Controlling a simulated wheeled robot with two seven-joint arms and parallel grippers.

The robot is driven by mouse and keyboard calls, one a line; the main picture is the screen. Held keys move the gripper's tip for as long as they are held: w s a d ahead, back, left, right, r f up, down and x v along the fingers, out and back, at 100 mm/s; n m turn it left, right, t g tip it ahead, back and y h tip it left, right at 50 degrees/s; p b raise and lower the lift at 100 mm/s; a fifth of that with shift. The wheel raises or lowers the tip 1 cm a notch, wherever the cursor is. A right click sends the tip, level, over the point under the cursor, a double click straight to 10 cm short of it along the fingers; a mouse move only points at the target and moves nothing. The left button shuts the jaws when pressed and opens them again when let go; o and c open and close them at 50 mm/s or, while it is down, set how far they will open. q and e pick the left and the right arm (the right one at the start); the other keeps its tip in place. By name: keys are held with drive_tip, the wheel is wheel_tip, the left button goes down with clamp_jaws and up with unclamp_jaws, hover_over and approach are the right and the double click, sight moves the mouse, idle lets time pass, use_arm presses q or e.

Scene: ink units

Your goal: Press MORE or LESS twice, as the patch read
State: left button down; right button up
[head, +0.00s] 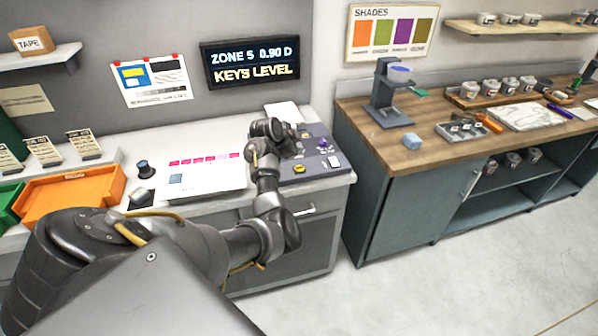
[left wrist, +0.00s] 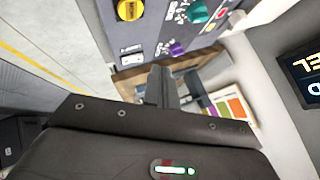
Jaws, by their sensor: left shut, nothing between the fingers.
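The control console (head: 318,182) stands at the right end of the white counter, its key labels too small to read. In the left wrist view its grey panel (left wrist: 160,12) shows a yellow knob (left wrist: 130,10), a green knob (left wrist: 197,12), a purple knob (left wrist: 178,48) and a white-faced part (left wrist: 132,53). My left gripper (head: 296,141) reaches over the console from the left. In the left wrist view its shut, empty fingers (left wrist: 160,72) point toward the panel's edge; contact cannot be told. A wall display (head: 252,62) reads "ZONE 5 0.90 D" and "KEYS LEVEL". My right gripper is out of view.
A white sheet with a row of pink patches (head: 205,176) lies left of the console. A dark knob (head: 143,168) and an orange tray (head: 72,192) are further left. A wooden-topped bench (head: 425,140) with a stand (head: 388,100) is right, across open floor.

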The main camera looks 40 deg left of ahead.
use_arm(q)
drive_tip(key=b, duration=0.5)
hover_over(297, 170)
wheel_tip(297, 170, down, 5)
drive_tip(key=shift+f, duration=1.1)
drive_tip(key=shift+w, duration=0.1)
idle(0.3)
idle(0.4)
drive_tip(key=shift+f, duration=0.4)
